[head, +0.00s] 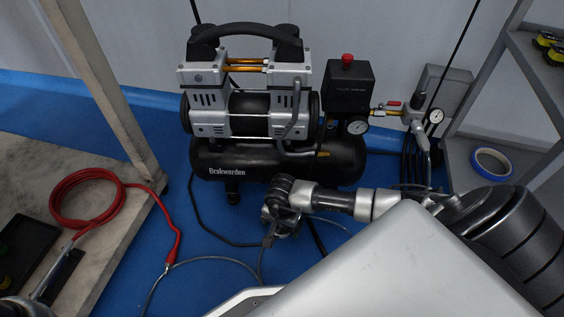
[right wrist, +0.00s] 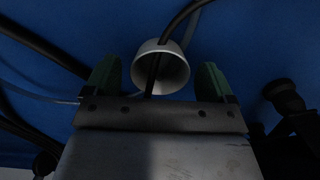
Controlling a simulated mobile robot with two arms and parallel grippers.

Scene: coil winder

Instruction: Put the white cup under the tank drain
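The white cup (right wrist: 158,49) shows in the right wrist view, with its round mouth turned toward the camera. My right gripper (right wrist: 160,66) has its two green fingers apart, one on each side of the cup, with a narrow gap showing on both sides. In the head view my right gripper (head: 278,215) is low on the floor in front of the black compressor tank (head: 270,163). I cannot make out the cup in the head view. The tank drain is not visible; the tank's underside is hidden. My left gripper is not in view.
A black cable (right wrist: 184,17) crosses the cup in the right wrist view. Cables lie on the blue floor (head: 200,230) around my right gripper. A red hose (head: 90,175) lies coiled on the bench at left. A grey shelf with blue tape (head: 493,163) stands at right.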

